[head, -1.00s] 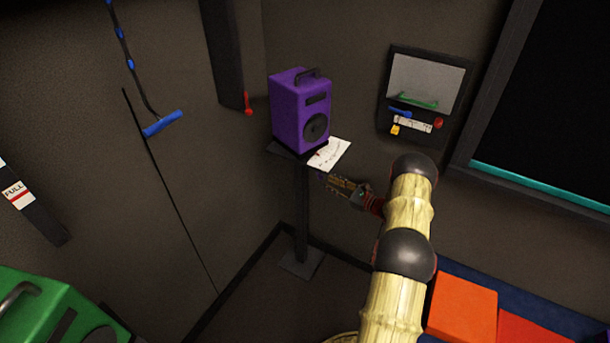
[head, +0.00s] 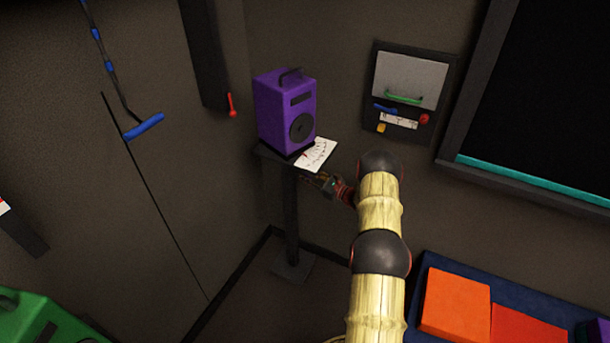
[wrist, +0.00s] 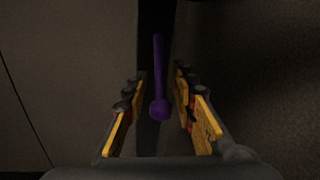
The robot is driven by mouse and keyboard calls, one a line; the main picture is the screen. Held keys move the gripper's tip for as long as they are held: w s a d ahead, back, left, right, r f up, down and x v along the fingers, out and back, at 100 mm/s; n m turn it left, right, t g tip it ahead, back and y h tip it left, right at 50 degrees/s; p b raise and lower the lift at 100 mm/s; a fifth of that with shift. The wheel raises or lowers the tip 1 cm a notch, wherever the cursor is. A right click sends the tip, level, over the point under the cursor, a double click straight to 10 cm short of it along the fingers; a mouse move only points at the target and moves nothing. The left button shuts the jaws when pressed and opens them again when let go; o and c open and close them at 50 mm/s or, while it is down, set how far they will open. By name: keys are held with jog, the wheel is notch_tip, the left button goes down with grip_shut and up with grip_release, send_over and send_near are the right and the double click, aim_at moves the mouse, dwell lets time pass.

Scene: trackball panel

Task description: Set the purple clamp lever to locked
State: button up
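The purple clamp lever (wrist: 159,75) shows in the wrist view as a thin bar with a round knob at its lower end. It lies upright in the picture, in front of a dark post (wrist: 153,140). My gripper (wrist: 161,78) is open, with one yellow-padded finger on each side of the lever. Gaps show between the lever and both fingers. In the head view my gripper (head: 317,181) is beside the stand's post, just below its top. The lever cannot be made out there.
A purple speaker (head: 283,112) and a white paper (head: 316,155) rest on the stand above my gripper. A wall panel (head: 440,70) with small coloured controls is to the right. Orange blocks (head: 455,305) lie at the lower right. Open floor surrounds the stand's base.

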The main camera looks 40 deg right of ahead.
jog(key=shift+c, duration=0.8)
grip_shut()
